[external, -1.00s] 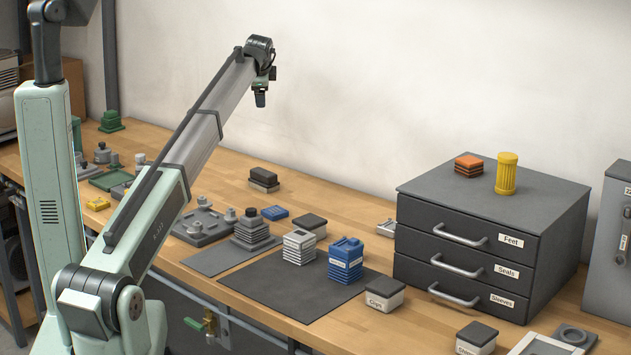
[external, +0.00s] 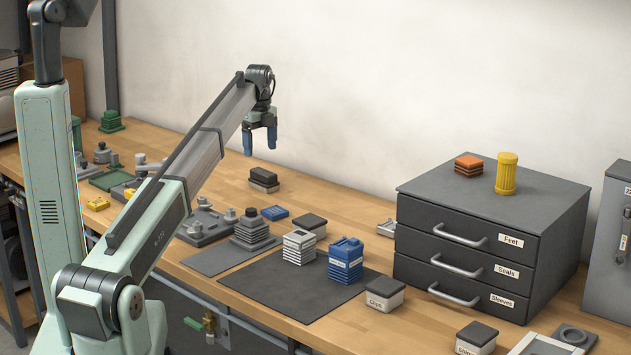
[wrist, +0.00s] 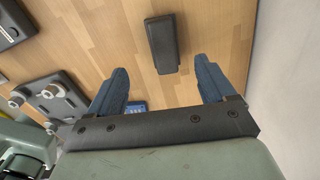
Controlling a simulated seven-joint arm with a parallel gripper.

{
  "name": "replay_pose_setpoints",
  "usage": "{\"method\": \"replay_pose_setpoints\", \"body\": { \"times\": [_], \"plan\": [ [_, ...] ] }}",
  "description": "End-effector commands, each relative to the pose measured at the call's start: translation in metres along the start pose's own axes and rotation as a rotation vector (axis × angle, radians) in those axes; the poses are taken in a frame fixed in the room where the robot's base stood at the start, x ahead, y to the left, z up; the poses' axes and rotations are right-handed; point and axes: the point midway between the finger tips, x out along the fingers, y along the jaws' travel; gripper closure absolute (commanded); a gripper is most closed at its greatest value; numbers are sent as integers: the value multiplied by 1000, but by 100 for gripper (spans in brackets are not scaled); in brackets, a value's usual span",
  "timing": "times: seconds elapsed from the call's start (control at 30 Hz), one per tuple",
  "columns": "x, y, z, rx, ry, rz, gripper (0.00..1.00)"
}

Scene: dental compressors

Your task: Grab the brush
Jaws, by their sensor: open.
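A small dark block with a paler lower layer, which looks like the brush (external: 264,180), lies on the wooden bench near the wall. In the wrist view the brush (wrist: 163,43) shows from above as a dark oblong, ahead of the fingertips and roughly centred between them. My gripper (external: 260,143) hangs above the bench, over or near the brush and clear of it. Its two blue fingers point down, spread apart with nothing between them. The gripper also shows in the wrist view (wrist: 161,78).
A small blue tray (external: 274,213) and a stepped grey stack (external: 251,230) stand nearer the front. A dark mat (external: 285,295) lies near a blue canister (external: 345,262). A drawer cabinet (external: 415,263) stands at right. The wall (wrist: 287,100) is close on the wrist view's right. Bench around the brush is clear.

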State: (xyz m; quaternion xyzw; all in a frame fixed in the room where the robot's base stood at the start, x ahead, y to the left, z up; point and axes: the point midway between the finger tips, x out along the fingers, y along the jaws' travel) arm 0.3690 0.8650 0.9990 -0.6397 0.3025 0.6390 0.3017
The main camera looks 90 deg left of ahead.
Motion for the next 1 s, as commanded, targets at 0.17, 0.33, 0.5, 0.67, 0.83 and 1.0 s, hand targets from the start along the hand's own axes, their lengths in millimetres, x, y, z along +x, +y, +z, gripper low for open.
{"method": "replay_pose_setpoints", "body": {
  "times": [0.17, 0.33, 0.5, 0.67, 0.83, 1.0],
  "plan": [
    [32, 0, -1, -1, 0, 1, 17],
    [47, 0, 0, -1, -1, 0, 17],
    [55, -2, -1, -1, -1, 0, 17],
    [73, -4, -4, -1, -1, 1, 17],
    [95, -5, -5, -2, -1, 0, 17],
    [100, -6, -5, -2, -1, -1, 17]
  ]
}}
